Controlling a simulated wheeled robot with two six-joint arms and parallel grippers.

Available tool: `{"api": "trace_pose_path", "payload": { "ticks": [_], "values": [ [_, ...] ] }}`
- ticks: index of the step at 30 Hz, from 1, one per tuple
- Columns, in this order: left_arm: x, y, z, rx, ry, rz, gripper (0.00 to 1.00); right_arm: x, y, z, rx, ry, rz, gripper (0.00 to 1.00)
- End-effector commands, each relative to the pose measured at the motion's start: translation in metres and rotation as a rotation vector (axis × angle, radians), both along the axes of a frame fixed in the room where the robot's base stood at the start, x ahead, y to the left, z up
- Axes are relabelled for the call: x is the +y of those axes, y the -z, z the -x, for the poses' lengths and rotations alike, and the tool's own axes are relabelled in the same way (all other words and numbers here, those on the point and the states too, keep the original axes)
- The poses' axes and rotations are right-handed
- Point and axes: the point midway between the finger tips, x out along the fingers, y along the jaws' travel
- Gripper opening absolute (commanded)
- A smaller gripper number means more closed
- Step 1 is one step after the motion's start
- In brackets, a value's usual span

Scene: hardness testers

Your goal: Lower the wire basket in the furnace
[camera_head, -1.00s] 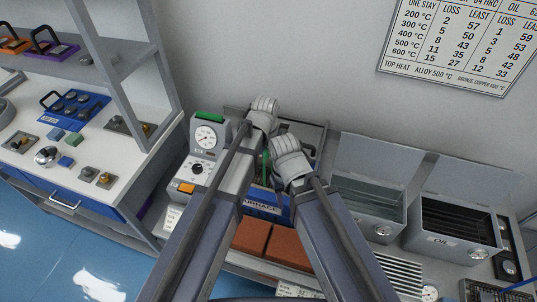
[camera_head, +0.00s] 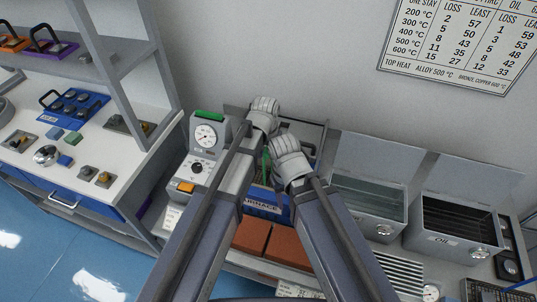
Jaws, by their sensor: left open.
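The blue furnace (camera_head: 262,211), with a partly visible nameplate, stands on the bench in the middle of the view, mostly hidden behind my two forearms. Its grey raised back part (camera_head: 315,135) shows behind my grippers. My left gripper (camera_head: 265,110) and my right gripper (camera_head: 290,155) are both over the furnace, close together. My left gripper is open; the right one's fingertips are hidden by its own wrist. A thin green piece (camera_head: 265,165) shows between the arms. The wire basket cannot be made out.
A control box with a dial (camera_head: 205,136) stands left of the furnace. Red-brown bricks (camera_head: 288,245) lie in front. An open tank (camera_head: 368,205) and the oil tank (camera_head: 455,228) stand to the right. A shelf post (camera_head: 130,75) rises at the left.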

Motion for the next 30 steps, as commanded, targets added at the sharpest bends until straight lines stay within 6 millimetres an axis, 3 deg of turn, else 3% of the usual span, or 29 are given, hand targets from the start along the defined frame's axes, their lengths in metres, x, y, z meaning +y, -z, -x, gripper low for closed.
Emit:
{"api": "trace_pose_path", "payload": {
  "ticks": [11, 30],
  "values": [
    [0.000, -0.007, 0.001, 0.000, 0.000, 0.000, 0.62, 0.000, -0.007, 0.000, 0.000, 0.000, 0.000, 0.52],
    [0.003, -0.077, 0.009, 0.000, 0.000, 0.000, 0.62, 0.000, -0.077, 0.000, 0.000, 0.000, 0.000, 0.52]
  ]
}}
